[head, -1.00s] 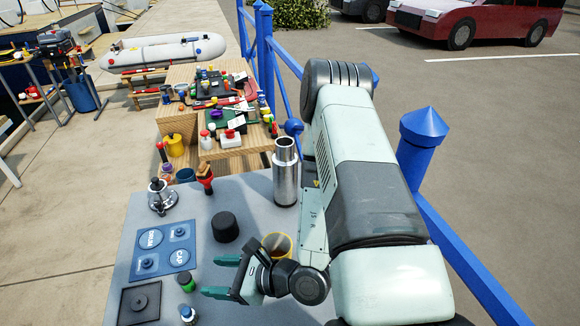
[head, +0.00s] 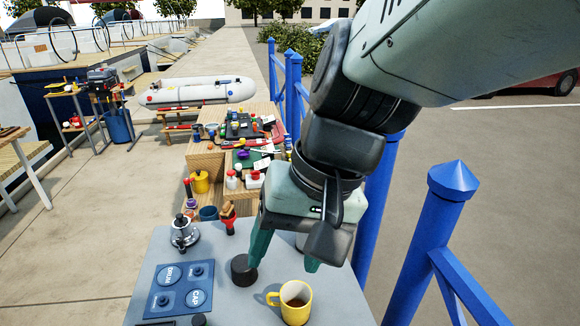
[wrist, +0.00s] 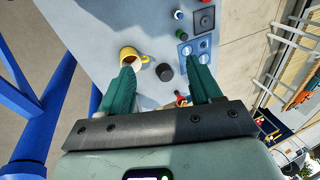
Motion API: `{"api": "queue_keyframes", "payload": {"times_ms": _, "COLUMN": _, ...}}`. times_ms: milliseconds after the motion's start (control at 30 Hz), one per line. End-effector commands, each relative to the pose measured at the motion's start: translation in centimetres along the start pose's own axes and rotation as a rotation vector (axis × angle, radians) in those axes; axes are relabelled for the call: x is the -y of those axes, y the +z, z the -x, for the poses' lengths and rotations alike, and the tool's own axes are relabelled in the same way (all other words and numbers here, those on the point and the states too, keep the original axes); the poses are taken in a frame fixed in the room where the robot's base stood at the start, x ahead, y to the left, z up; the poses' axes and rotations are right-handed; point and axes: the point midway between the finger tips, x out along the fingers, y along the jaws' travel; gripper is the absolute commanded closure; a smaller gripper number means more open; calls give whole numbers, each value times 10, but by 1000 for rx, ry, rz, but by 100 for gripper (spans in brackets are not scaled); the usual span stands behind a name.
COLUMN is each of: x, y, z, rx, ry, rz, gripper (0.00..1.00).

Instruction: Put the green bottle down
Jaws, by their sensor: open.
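My gripper (head: 285,258) points down over the table's far part. Its green fingers are spread and empty, also in the wrist view (wrist: 162,70). The bottle is well away from the fingers. A black round object (head: 243,270) lies below and between the fingertips in the wrist view.
A yellow mug (head: 293,303) with dark liquid stands near the fingers. A blue panel (head: 180,288), a metal-topped device (head: 184,233) and a red brush (head: 228,218) are also on the table. Blue railing posts (head: 432,235) stand on the right; a cluttered wooden bench is behind.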

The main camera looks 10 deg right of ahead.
Motion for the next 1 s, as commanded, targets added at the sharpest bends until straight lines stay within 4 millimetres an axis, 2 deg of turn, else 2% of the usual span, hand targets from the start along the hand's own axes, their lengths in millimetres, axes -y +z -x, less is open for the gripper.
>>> {"api": "queue_keyframes", "payload": {"times_ms": 100, "x": -18, "y": 0, "z": 36, "rx": -183, "ry": 127, "rz": 92, "gripper": 36}}
{"api": "queue_keyframes", "payload": {"times_ms": 200, "x": -28, "y": 0, "z": 59, "rx": -299, "ry": 205, "rz": 137, "gripper": 36}}
{"api": "queue_keyframes", "payload": {"times_ms": 300, "x": -34, "y": 1, "z": 74, "rx": -371, "ry": 251, "rz": 162, "gripper": 36}}
{"api": "queue_keyframes", "payload": {"times_ms": 433, "x": -37, "y": 1, "z": 81, "rx": -402, "ry": 273, "rz": 172, "gripper": 36}}
{"api": "queue_keyframes", "payload": {"times_ms": 1000, "x": -38, "y": 1, "z": 81, "rx": -400, "ry": 273, "rz": 171, "gripper": 36}}
